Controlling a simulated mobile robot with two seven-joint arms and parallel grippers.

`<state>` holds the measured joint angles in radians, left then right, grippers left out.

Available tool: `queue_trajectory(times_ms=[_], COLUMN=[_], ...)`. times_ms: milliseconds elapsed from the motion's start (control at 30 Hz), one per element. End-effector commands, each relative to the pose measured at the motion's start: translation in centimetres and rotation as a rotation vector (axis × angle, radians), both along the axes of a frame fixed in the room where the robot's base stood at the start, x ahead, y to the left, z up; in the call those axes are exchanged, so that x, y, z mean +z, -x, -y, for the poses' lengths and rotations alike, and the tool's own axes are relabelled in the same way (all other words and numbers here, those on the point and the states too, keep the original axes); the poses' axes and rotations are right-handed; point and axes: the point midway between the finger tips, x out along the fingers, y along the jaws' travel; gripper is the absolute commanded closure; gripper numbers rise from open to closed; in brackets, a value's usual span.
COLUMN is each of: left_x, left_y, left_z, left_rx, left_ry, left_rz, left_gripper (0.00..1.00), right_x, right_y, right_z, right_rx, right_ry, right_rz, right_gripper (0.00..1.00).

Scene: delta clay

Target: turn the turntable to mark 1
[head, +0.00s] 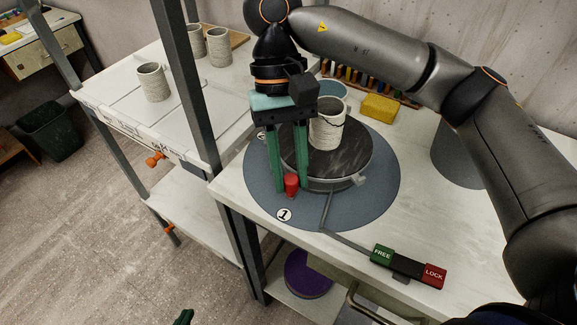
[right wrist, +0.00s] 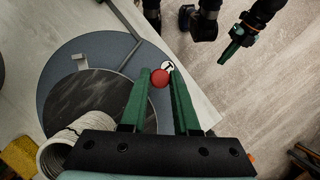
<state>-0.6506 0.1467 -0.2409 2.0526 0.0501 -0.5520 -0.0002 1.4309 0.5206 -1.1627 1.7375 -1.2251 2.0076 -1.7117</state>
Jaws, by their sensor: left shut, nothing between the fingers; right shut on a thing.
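The turntable (head: 348,168) has a dark marbled top and a grey rim, and sits on a round blue-grey mat (head: 385,185). A red knob (head: 291,186) stands at its near left edge. My right gripper (head: 290,190) is shut on this knob, which shows between the green fingers in the right wrist view (right wrist: 160,79). The white mark 1 (head: 284,214) lies on the mat just in front of the knob; the knob partly covers it in the right wrist view (right wrist: 168,67). My left gripper (right wrist: 231,52) is shut and empty, away from the table; its tip shows at the head view's bottom edge (head: 183,317).
A cracked speckled cup (head: 327,124) stands on the turntable. A second mark (head: 262,135) is partly hidden. Green FREE (head: 382,254) and red LOCK (head: 434,275) blocks sit at the front edge. A yellow block (head: 379,106) lies behind. Several cups stand on the left table.

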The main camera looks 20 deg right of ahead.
Motion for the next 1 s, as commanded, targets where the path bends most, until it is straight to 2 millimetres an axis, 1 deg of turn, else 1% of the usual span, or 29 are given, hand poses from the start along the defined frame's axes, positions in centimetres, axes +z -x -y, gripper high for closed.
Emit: queue_trajectory(times_ms=[267,300,500,567,833,933,1000], left_x=[0.0,0.0,0.0,-0.1,0.0,0.2,0.5], left_y=[0.0,0.0,0.0,0.0,0.1,0.1,0.1], left_z=[0.0,0.0,0.0,0.0,0.0,0.0,0.0], left_rx=[0.000,0.000,-0.001,-0.001,-0.001,-0.001,-0.001], left_ry=[0.000,0.000,0.000,0.000,0.000,0.000,0.000], left_rz=[-0.001,-0.001,-0.001,-0.001,-0.002,-0.003,-0.004], left_gripper=[1.00,1.00,1.00,1.00,1.00,1.00,1.00], right_x=[0.1,0.1,0.1,0.0,0.2,1.0,2.0], right_y=[0.1,0.1,0.1,0.1,0.0,-0.3,-0.7], right_z=[0.1,0.1,0.1,0.1,0.1,0.1,0.1], right_rx=[0.006,0.006,0.004,0.003,0.002,0.001,0.000], right_ry=[0.004,0.004,0.004,0.003,0.002,0.003,0.003], right_rz=[-0.002,-0.002,-0.002,-0.002,-0.001,0.001,0.002], right_gripper=[1.00,0.68,0.46,0.40,0.40,0.40,0.40])
